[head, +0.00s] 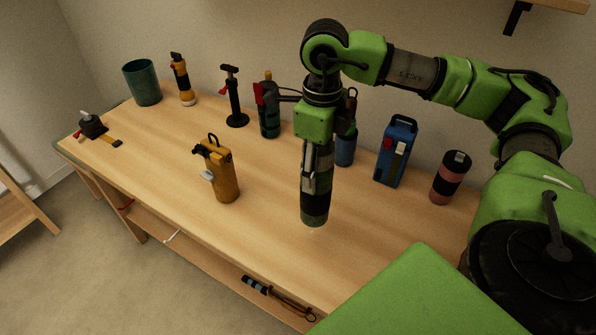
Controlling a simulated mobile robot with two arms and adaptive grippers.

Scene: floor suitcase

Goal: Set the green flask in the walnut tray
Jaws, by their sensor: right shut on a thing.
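My right gripper (317,180) points straight down over the front middle of the wooden bench and is shut on the green flask (315,208). The flask is dark green with a greyish band and hangs upright, its upper part hidden by the fingers. I cannot tell whether its base touches the bench top or is just above it. No walnut tray shows clearly in the head view. My left gripper is not in view.
On the bench (150,160), a yellow canister (222,178) stands left of the flask. Behind are a teal cup (142,83), a black pump (235,105), a blue case (396,150) and a pink-and-black flask (450,180). A dark tool (275,295) lies on the lower shelf.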

